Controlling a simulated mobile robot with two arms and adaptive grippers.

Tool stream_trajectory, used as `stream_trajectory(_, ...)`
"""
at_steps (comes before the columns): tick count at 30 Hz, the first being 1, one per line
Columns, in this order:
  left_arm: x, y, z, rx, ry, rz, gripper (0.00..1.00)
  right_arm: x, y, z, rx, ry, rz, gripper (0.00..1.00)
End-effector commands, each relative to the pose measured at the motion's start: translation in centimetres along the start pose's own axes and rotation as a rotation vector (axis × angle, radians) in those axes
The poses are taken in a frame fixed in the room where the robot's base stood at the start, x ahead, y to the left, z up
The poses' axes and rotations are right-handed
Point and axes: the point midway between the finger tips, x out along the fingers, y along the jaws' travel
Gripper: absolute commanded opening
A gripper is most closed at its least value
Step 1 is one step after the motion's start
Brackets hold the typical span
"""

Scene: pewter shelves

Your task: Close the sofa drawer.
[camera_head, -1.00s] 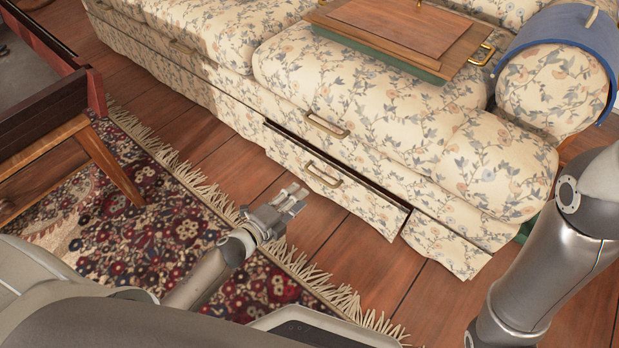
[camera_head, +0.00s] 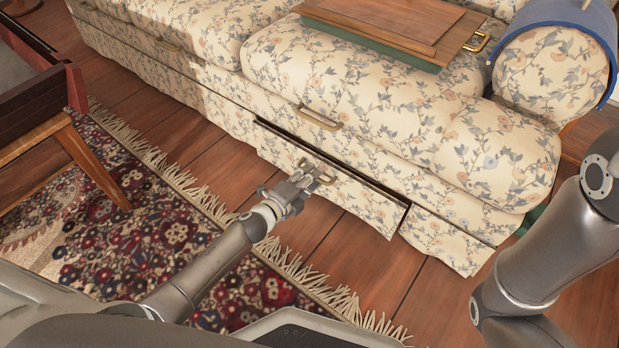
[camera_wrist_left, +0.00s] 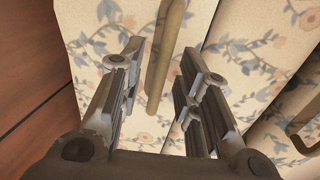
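The floral sofa (camera_head: 380,110) has a lower drawer (camera_head: 350,193) standing slightly open, with a dark gap along its top edge. The drawer has a brass handle (camera_head: 318,171). My left gripper (camera_head: 308,181) is at this handle in the head view. In the left wrist view, my left gripper (camera_wrist_left: 158,90) is open, its two fingers apart. The drawer handle (camera_wrist_left: 165,60) lies between or just beyond the fingertips; contact cannot be told. The drawer's floral front (camera_wrist_left: 115,25) fills the view behind it. My right arm is at the right of the head view, its gripper out of view.
A second brass handle (camera_head: 321,117) sits on the sofa above the drawer. A wooden tray-like box (camera_head: 390,25) lies on the seat. A fringed rug (camera_head: 130,225) and a wooden chair (camera_head: 85,150) are at the left. Bare wood floor (camera_head: 385,275) lies before the drawer.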

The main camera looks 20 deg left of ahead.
Motion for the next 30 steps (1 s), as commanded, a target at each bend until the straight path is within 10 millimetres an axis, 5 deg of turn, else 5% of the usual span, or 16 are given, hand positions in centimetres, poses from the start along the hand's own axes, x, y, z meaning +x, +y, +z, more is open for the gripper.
stream_trajectory(7, 0.0, 0.0, 0.0, 0.0, 0.0, 0.0, 0.0, 0.0, 0.0, 0.0, 0.0, 0.0, -0.001, 0.61)
stream_trajectory(30, 2.5, -0.5, 0.1, -0.001, -0.002, -0.001, 0.0, -0.1, 0.0, 0.0, 0.0, -0.001, -0.001, 0.61)
